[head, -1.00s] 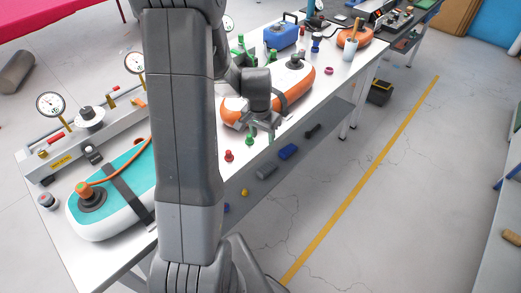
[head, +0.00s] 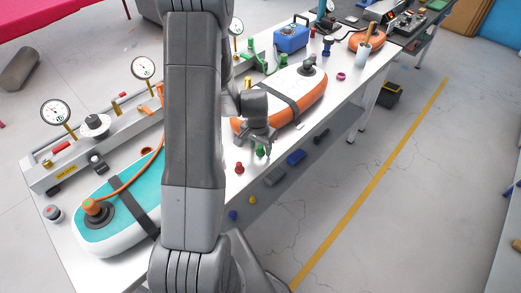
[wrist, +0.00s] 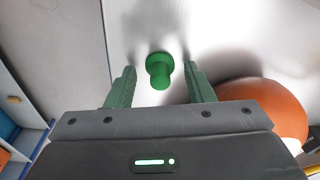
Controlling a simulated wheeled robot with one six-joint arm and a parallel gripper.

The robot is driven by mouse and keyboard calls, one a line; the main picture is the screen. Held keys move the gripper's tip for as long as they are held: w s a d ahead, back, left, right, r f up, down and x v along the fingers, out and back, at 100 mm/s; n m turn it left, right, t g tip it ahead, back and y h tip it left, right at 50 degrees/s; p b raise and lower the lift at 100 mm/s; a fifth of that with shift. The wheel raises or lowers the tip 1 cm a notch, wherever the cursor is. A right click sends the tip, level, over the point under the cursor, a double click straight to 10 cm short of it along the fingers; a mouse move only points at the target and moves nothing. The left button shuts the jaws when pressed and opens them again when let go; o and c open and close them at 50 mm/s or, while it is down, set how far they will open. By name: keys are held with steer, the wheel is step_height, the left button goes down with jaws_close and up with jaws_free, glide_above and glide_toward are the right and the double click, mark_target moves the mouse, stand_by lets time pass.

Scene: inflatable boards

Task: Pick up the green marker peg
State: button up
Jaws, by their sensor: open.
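The green marker peg (wrist: 159,71) stands on the white bench top in the wrist view, between the two green fingers of my gripper (wrist: 160,85). The fingers are apart, with a gap on each side of the peg. In the head view the peg (head: 261,151) shows small near the bench's front edge, just under my gripper (head: 260,145). My arm hides part of the bench behind it.
A red peg (head: 239,168) stands to the left of the green one. An orange and white board (head: 307,95) with a dark strap lies close behind my gripper. A teal board (head: 75,220) lies at the left. A lower shelf holds several small items.

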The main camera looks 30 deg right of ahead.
mark_target(260, 147)
jaws_close()
steer(key=shift+s, duration=0.1)
step_height(260, 147, up, 10)
steer(key=b, duration=0.1)
stand_by(0.6)
